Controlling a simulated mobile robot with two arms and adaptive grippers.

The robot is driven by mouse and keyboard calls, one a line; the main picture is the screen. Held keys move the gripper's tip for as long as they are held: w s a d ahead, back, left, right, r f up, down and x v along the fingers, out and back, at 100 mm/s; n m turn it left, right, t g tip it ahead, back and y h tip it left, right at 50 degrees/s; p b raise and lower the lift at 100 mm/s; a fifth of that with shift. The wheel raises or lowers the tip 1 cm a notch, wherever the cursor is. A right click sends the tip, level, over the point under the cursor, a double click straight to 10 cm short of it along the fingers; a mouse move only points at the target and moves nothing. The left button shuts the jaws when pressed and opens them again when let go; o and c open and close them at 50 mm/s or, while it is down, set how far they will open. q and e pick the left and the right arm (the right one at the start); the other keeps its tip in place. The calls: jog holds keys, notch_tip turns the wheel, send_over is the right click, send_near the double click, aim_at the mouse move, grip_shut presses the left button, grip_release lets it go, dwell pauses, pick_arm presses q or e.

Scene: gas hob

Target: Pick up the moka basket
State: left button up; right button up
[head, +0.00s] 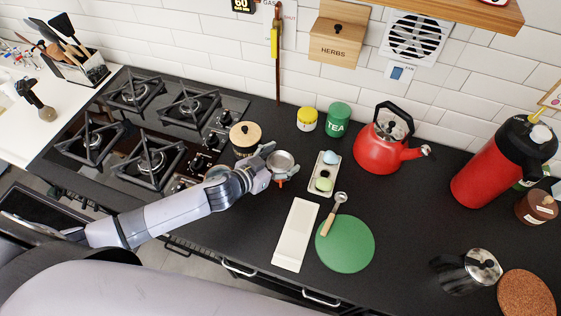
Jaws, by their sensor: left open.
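A small round silver metal piece (282,158), which looks like the moka basket, is on the dark counter to the right of the hob. My left gripper (276,172) is open right at it, coming in from the left. The fingers partly cover its lower left side, and I cannot tell whether they touch it. The silver moka pot (465,271) stands at the front right of the counter. My right gripper is not in view.
A lidded jar (245,138) stands close behind my left gripper. A small tray (324,172), a white rest (296,235) and a green mat (345,246) with a wooden-handled scoop (333,215) lie to the right. The red kettle (380,148) stands behind. The hob (150,130) is left.

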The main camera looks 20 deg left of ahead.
pick_arm(q)
jog(key=c, duration=1)
jog(key=shift+r, duration=0.1)
